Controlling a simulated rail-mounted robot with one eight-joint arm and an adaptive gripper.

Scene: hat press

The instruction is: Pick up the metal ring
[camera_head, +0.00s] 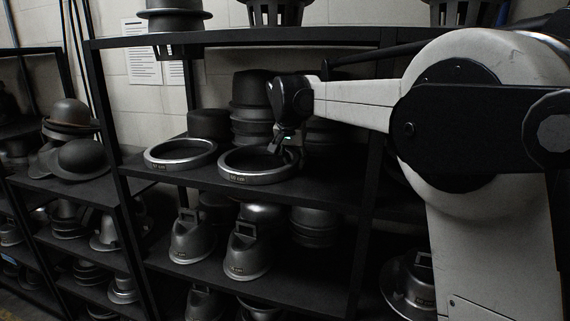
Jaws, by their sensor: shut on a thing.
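A metal ring (257,179) with a small label on its front lies on the middle shelf. My gripper (277,148) reaches down at the ring's far right rim and is shut on it. The fingers are small and dark here, and the exact contact is partly hidden. The ring looks to be at shelf level; I cannot tell if it is lifted. A second metal ring (180,163), also labelled, lies on the same shelf to the left, close beside it.
Dark stacked hat blocks (252,92) stand behind the rings. The black upper shelf (290,39) runs above my gripper, and an upright post stands to the right. Metal moulds (247,250) fill the shelf below. The middle shelf's front edge (160,175) is bare.

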